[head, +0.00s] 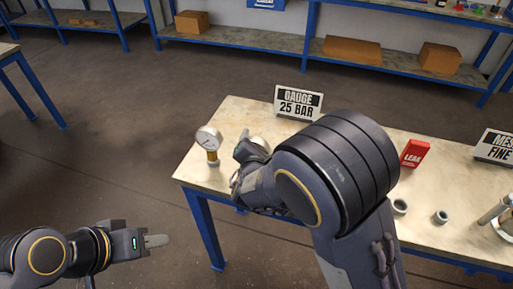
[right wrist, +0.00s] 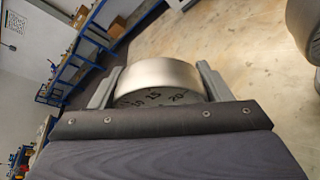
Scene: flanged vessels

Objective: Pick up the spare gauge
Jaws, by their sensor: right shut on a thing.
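A silver-rimmed round gauge (right wrist: 158,80) sits between the two fingers of my right gripper (right wrist: 156,88), which is shut on it. Numbers 10, 15 and 20 show on part of its dial. In the head view this gauge (head: 260,143) shows just behind my right gripper (head: 246,150), near the table's left end; my arm hides its lower part. A second gauge (head: 208,138), with a white dial and brass stem, stands upright to the left. My left gripper (head: 155,241) is away from the table at lower left, seen side-on.
The table (head: 240,110) carries a "GAUGE 25 BAR" sign (head: 298,102), a red "LEAK" tag (head: 414,153), a "MESH FINE" sign (head: 495,146) and grey rings (head: 440,217). Shelves with boxes (head: 352,49) stand at the back. Open floor lies left of the table.

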